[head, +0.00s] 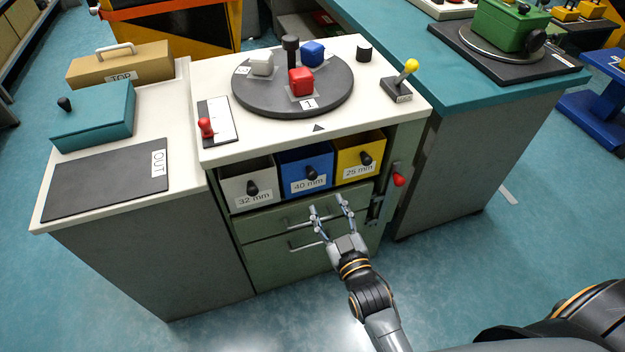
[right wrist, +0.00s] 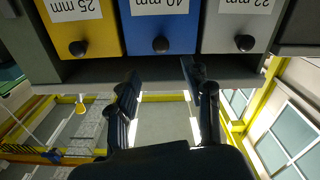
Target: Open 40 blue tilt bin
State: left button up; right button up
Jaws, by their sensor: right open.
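The blue tilt bin (head: 305,180), labelled 40 mm, sits closed in the cabinet front between a white bin labelled 32 mm (head: 247,190) and a yellow bin labelled 25 mm (head: 358,163). It has a black knob (head: 311,173) on its front. My right gripper (head: 328,211) is open and empty, below the bins and in front of the drawers, apart from the knob. In the right wrist view, which is upside down, the blue bin (right wrist: 160,30) and its knob (right wrist: 160,45) show beyond my open fingers (right wrist: 158,82). My left gripper is not in view.
Drawers with bar handles (head: 306,243) lie under the bins. A red-handled latch (head: 398,180) is on the cabinet's right side. On top are a round turntable (head: 258,101) with coloured blocks, a yellow-knobbed lever (head: 410,67) and a red-knobbed slider (head: 206,127).

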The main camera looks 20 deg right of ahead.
aim_at(313, 178)
jog(key=w, duration=1)
jog(key=shift+a, duration=0.25)
jog(key=shift+c, duration=0.2)
grip_shut()
